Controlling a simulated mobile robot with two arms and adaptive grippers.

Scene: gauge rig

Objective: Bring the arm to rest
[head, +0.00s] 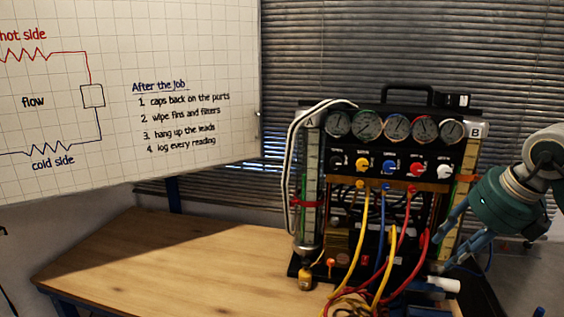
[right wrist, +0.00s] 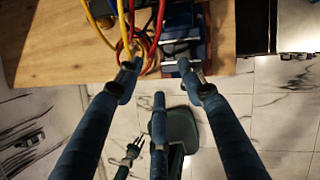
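My right gripper (head: 446,252) is at the right of the head view, beside the lower right side of the gauge rig (head: 385,172). In the right wrist view its blue fingers (right wrist: 157,70) are spread apart, with no held object visible between them. Hoses and the table edge show beyond the fingertips. I cannot tell whether a finger touches the rig. My left gripper is not seen in the head view.
The wooden table (head: 150,262) is bare to the left of the rig. Yellow, blue and red hoses (head: 365,240) hang from the rig's front and bunch near the table edge. A whiteboard (head: 190,60) and blinds (head: 330,50) stand behind. Tiled floor (right wrist: 275,110) shows below.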

